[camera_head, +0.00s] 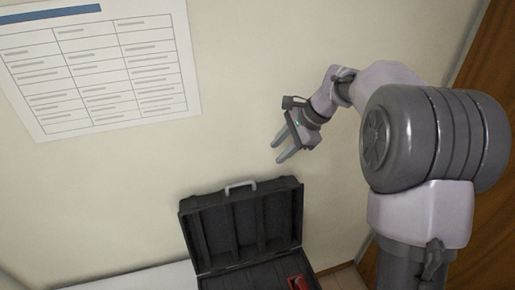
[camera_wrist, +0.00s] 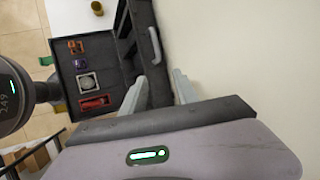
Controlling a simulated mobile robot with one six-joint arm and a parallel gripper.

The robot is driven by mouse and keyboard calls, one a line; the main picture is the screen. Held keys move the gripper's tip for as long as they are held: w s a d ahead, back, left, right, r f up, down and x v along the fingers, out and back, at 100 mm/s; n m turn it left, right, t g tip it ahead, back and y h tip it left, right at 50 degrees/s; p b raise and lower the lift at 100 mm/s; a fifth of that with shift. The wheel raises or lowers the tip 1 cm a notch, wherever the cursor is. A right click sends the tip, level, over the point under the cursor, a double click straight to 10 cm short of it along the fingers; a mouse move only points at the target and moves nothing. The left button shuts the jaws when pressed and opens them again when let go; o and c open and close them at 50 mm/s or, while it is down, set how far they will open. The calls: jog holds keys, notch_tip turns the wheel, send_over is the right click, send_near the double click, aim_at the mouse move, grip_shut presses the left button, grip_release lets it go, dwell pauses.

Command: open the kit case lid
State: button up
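The dark kit case stands open in the head view, its lid (camera_head: 240,222) raised upright behind the base (camera_head: 235,279). A light grey handle (camera_head: 240,187) sits on the lid's top edge. In the wrist view the lid shows nearly edge-on, with the handle (camera_wrist: 155,45) just beyond my fingers. My gripper (camera_head: 278,153) is above and to the right of the handle in the head view, apart from the lid. Its two fingers are spread with nothing between them; they also show in the wrist view (camera_wrist: 160,76). The base's front is cut off in the head view.
The case base holds a red item (camera_wrist: 95,103), a round grey item (camera_wrist: 88,82), a purple one (camera_wrist: 80,62) and an orange one (camera_wrist: 76,46). A white table (camera_wrist: 72,17) bears a small yellow cup (camera_wrist: 97,8). A wall with a chart (camera_head: 95,70) stands behind the case.

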aim_at(250, 181)
jog(key=x, duration=0.5)
jog(key=b+x, duration=0.1)
jog(key=x, duration=1.1)
jog(key=shift+s+a, duration=0.2)
jog(key=shift+s, duration=0.1)
jog(key=shift+c, duration=0.5)
grip_shut()
jog(key=shift+b, duration=0.45)
